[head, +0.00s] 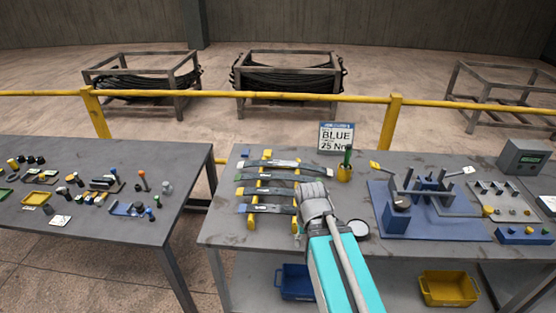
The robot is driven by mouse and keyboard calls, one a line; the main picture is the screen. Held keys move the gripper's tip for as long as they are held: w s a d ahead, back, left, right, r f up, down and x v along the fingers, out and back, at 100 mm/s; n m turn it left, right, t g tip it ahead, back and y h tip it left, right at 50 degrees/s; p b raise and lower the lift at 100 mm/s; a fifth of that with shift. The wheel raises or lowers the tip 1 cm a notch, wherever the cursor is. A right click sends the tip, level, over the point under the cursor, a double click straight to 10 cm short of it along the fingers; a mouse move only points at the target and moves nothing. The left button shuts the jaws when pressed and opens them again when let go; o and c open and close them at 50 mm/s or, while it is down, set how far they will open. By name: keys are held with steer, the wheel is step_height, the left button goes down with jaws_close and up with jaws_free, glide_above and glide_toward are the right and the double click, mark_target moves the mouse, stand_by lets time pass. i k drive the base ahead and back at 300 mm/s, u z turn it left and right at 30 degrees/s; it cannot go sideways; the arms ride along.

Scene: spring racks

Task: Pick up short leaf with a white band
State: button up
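Several dark, curved leaf springs lie side by side across a yellow rack (260,160) on the right-hand table. The farthest leaf (287,165) is long and reaches past the rack on the right. The middle leaves (262,191) and the nearest leaf (268,208) look shorter, their right ends partly hidden by my arm. Small pale marks show on some leaves, but I cannot tell which one carries a white band. My gripper (301,218) is at the right ends of the nearer leaves. Its fingers are mostly hidden, so its opening and any contact are unclear.
A sign reading BLUE 25 Nm (337,136) stands at the back, behind a yellow cup (344,173). A blue fixture plate (440,222) fills the table farther right. The left table (100,240) holds small parts.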

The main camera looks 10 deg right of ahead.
mark_target(273, 162)
steer(key=i, duration=1)
steer(key=z, duration=0.05)
